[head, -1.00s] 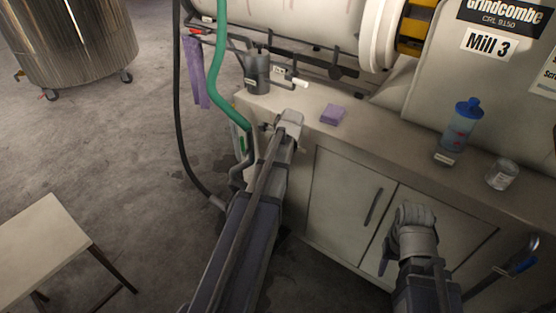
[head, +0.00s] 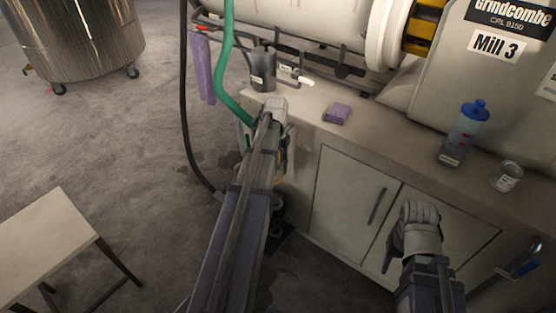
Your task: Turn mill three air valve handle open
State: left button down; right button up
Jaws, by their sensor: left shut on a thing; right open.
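The mill with the "Mill 3" label (head: 495,44) stands on a grey cabinet at the right. A green hose (head: 228,80) runs down to the cabinet's left end, where a bit of green fitting (head: 247,141) shows beside my arm. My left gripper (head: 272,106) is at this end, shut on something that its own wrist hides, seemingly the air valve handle. The handle's angle cannot be seen. My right gripper (head: 417,213) is open and empty in front of the cabinet doors.
On the cabinet top are a purple sponge (head: 337,114), a dark pot (head: 263,70), a blue-capped bottle (head: 464,133) and a glass jar (head: 506,176). A blue handle (head: 526,267) is at lower right. A black hose (head: 184,110) hangs left; a pale table (head: 45,245) stands on open floor.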

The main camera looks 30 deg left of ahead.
pick_arm(q)
jog(key=c, duration=0.8)
grip_release()
notch_tip(320, 180, up, 8)
jog(key=p, duration=0.8)
jog(key=shift+a+f, duration=0.1)
